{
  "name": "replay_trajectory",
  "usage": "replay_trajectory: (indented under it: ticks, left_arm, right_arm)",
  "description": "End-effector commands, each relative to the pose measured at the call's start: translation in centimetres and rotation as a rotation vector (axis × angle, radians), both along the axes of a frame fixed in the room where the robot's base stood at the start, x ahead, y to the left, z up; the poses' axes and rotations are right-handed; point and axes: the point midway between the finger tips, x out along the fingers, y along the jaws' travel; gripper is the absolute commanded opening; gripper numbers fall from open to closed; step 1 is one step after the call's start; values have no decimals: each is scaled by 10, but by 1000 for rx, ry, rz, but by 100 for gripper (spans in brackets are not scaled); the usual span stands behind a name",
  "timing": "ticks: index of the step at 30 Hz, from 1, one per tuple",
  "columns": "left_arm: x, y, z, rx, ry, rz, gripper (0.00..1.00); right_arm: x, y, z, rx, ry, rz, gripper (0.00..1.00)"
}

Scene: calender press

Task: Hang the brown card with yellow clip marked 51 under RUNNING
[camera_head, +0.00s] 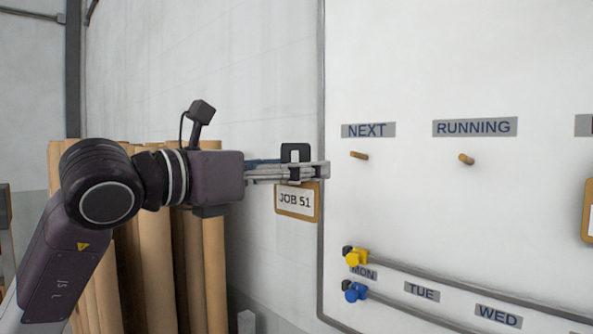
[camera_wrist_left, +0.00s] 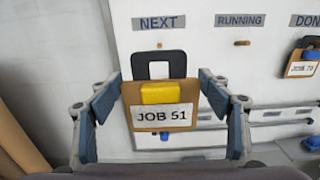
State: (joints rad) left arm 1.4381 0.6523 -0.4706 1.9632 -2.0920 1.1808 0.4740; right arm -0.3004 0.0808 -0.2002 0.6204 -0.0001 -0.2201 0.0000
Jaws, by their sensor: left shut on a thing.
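The brown card marked JOB 51 (camera_head: 297,213) hangs upright from my left gripper (camera_head: 314,170), left of the board's edge in the head view. In the left wrist view the card (camera_wrist_left: 134,101) shows its yellow clip (camera_wrist_left: 160,92) and a black loop on top (camera_wrist_left: 160,56). My right gripper is in neither view.
The NEXT label (camera_head: 367,130) has another bare peg (camera_head: 359,155) below it. Rails with a yellow clip piece (camera_head: 357,257) and a blue one (camera_head: 354,291) cross the lower board. A JOB 73 card (camera_wrist_left: 302,68) hangs under DONE. Brown rolls (camera_head: 155,240) stand behind my arm.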

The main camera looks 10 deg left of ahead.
Motion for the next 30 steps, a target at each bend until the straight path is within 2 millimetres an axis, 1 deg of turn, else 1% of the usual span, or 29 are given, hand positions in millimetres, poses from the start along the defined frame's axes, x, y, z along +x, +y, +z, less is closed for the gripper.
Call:
replay_trajectory:
  ticks: [18, 30]
  left_arm:
    - [0, 0, 7, 0, -1, 0, 53]
    - [-1, 1, 8, 0, -2, 0, 53]
  right_arm:
    - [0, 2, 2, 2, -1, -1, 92]
    - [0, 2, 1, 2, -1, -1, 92]
